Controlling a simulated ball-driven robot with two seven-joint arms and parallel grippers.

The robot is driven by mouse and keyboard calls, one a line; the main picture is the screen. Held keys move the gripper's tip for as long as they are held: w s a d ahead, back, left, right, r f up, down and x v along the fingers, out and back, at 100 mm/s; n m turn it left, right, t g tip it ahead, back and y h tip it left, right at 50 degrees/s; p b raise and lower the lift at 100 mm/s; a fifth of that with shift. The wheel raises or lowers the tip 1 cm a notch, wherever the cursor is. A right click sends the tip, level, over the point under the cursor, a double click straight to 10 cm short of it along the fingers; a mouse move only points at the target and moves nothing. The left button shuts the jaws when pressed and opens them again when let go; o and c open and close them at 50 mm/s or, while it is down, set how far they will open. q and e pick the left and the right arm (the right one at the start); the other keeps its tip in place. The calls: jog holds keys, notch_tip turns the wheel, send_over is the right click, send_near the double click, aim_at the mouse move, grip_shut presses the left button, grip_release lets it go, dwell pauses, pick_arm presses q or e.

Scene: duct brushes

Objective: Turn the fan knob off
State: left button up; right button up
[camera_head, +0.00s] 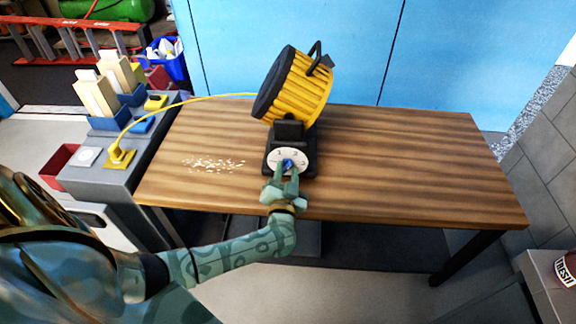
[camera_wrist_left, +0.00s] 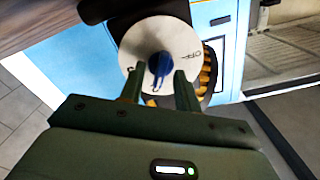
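The fan (camera_head: 300,88), a yellow ribbed drum with a black rim, stands tilted on a black base on the wooden table. A white dial (camera_head: 291,157) with numbers on the base's front carries a blue knob (camera_head: 288,164). In the left wrist view the dial (camera_wrist_left: 143,40) reads OFF to the right of the blue knob (camera_wrist_left: 160,66). My left gripper (camera_head: 281,180) is at the dial. In the wrist view its fingers (camera_wrist_left: 160,84) are apart, one on each side of the knob, with gaps visible; contact is unclear. My right gripper is out of view.
Pale debris (camera_head: 213,164) lies on the wooden table (camera_head: 400,160) left of the fan. A yellow cord (camera_head: 180,102) runs from the fan to a plug (camera_head: 120,158) on the grey cabinet. The table's right side is clear. Blue panels (camera_head: 440,50) stand behind it.

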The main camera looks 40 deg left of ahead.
pick_arm(q)
grip_shut()
